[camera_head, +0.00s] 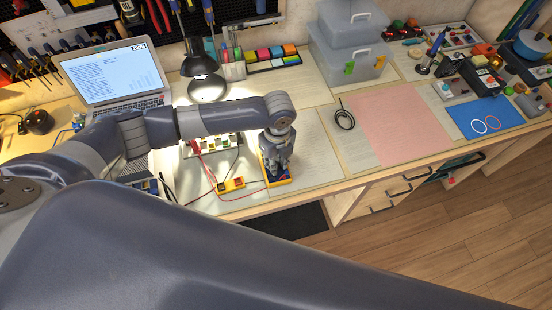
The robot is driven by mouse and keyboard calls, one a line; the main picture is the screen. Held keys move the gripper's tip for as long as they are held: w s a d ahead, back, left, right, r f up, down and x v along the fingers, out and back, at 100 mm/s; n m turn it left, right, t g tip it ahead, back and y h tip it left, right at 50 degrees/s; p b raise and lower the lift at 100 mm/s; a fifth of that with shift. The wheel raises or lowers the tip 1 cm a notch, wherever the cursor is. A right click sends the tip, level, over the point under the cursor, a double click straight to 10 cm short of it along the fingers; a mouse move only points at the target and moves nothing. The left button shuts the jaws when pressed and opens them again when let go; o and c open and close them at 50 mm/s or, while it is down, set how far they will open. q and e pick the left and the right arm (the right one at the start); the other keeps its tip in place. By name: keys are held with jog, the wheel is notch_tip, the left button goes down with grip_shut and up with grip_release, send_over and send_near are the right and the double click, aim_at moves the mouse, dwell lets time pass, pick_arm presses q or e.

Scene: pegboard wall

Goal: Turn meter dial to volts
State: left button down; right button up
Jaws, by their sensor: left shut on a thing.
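The yellow-edged meter (286,181) lies on the workbench near its front edge, left of the pink mat. My left gripper (275,169) points straight down over the meter and is shut on its dial. The gripper covers the dial and most of the meter's face, so the dial's setting is hidden. Red and black leads run on the bench beside the meter. My right gripper is not in view.
A small yellow block (231,185) with leads sits left of the meter. A black lamp (202,65), an open laptop (115,75) and clear plastic boxes (347,62) stand behind. The pink mat (397,125) is bare except near a black cable coil (345,119) at its left.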

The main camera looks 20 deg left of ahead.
pick_arm(q)
jog(key=shift+m, duration=0.6)
jog(key=c, duration=1.4)
grip_release()
notch_tip(320, 180, up, 12)
jog(key=shift+w+d, duration=0.1)
